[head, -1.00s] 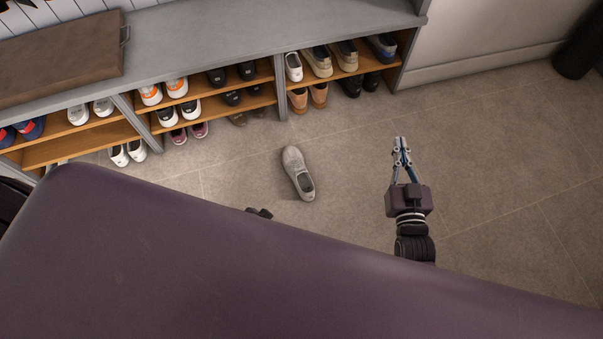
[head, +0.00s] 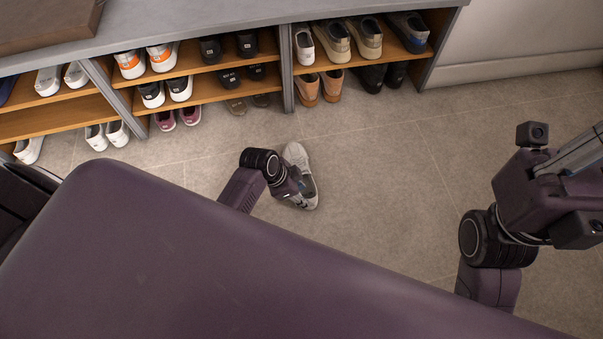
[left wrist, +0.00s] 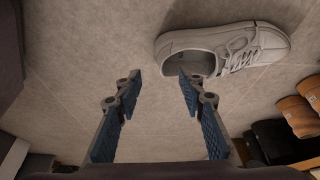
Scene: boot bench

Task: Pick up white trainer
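The white trainer (head: 298,155), pale grey-white with laces, lies alone on the floor in front of the bench. The right fingertip overlaps the trainer's near side in the picture; contact cannot be told. My right gripper (head: 575,155) is at the right edge, its fingertips cut off.
The boot bench (head: 205,30) has shelves with several pairs of shoes. Tan shoes (head: 320,87) and pink shoes (head: 178,118) stand along its foot. Floor (head: 400,150) right of the trainer is clear. My purple body covers the lower left.

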